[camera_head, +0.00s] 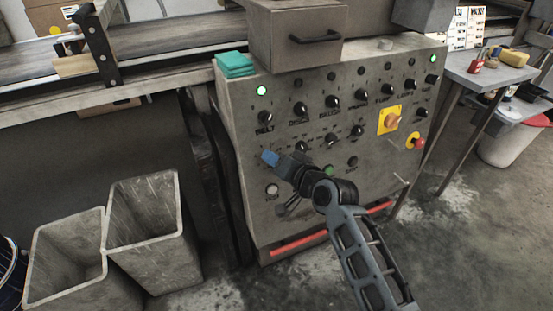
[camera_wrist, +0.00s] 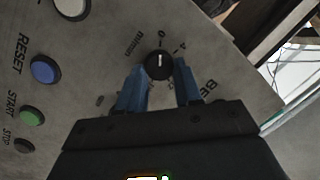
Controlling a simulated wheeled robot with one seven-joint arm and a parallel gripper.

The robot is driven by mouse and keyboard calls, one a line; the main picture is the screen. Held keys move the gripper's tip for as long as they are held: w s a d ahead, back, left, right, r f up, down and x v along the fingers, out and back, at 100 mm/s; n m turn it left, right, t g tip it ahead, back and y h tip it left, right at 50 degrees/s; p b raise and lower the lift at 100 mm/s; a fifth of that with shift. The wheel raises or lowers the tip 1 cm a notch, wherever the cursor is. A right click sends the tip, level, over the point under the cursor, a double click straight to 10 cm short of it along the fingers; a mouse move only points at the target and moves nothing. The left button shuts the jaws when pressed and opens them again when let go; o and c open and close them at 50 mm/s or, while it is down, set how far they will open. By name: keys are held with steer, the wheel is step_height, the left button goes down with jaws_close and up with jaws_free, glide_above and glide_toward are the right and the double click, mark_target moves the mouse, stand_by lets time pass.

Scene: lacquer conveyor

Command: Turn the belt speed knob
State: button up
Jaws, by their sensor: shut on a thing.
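The grey control panel (camera_head: 238,100) stands ahead with rows of black knobs. In the wrist view the belt speed knob (camera_wrist: 159,65) is black and round with a white pointer line, on a scale marked 0, 4 and m/min. A partly cut label "BE" is printed beside it. My gripper (camera_head: 270,158) has its blue fingers at the panel's left side, below the BELT switch (camera_head: 265,116). In the wrist view my gripper (camera_wrist: 160,82) is shut on this knob, one finger at each side. In the head view the gripper hides the knob.
The wrist view shows a blue RESET button (camera_wrist: 44,69), a green START button (camera_wrist: 32,116) and a STOP button (camera_wrist: 25,145) nearby. A red emergency button (camera_head: 418,143) is at the panel's right. Two grey bins (camera_head: 150,230) stand at left.

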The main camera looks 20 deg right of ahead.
steer(key=shift+f, duration=0.1)
stand_by(0.3)
steer(key=o, duration=1)
steer(key=shift+o, duration=0.2)
steer(key=p+v, duration=0.1)
steer(key=v, duration=0.7)
steer(key=shift+w+a, duration=0.1)
